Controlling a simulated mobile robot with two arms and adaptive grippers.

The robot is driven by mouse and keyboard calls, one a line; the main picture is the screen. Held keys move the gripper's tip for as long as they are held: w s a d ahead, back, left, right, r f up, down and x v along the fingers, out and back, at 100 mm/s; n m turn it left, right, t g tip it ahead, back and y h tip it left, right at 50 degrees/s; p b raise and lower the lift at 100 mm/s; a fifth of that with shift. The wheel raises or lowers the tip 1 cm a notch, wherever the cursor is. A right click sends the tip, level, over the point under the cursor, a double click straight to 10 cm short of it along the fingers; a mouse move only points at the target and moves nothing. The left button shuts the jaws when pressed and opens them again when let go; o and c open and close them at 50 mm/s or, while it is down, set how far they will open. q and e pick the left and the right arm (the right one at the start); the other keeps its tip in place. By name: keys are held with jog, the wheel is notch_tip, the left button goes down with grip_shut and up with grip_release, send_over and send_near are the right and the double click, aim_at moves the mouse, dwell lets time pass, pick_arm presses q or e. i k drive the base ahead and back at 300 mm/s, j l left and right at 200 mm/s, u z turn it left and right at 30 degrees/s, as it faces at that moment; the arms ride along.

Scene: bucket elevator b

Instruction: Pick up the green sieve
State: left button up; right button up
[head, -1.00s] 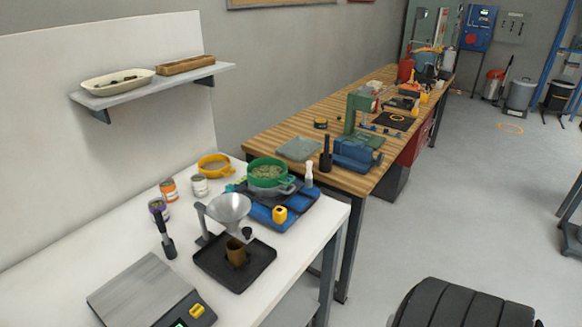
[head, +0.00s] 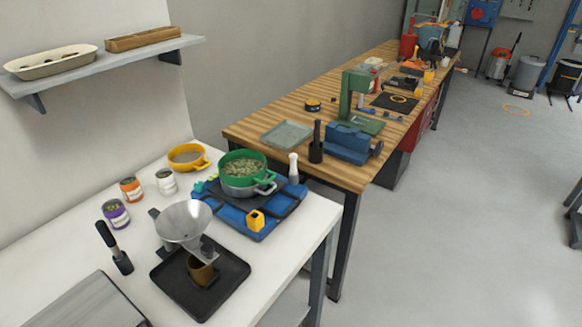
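The green sieve (head: 243,154) is a round green ring holding greenish bits. It sits upright on top of a grey metal pan or ring (head: 250,188) with handles, on a blue-and-black tray-like base (head: 269,221) on the white table. Neither of my grippers shows in the head view. Nothing covers the sieve.
A yellow sieve (head: 204,162) lies left of the green one. Several cans, such as the orange one (head: 131,189), stand further left. A metal funnel (head: 182,222) stands over a black tray (head: 236,274) in front. A white-handled tool (head: 293,168) stands close right of the sieve.

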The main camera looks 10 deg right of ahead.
aim_at(239, 169)
jog(key=l, duration=0.55)
jog(key=i+l+z, duration=0.1)
jog(key=l, duration=0.45)
jog(key=i+l, duration=0.1)
jog(key=l, duration=0.4)
jog(key=l+z, duration=0.05)
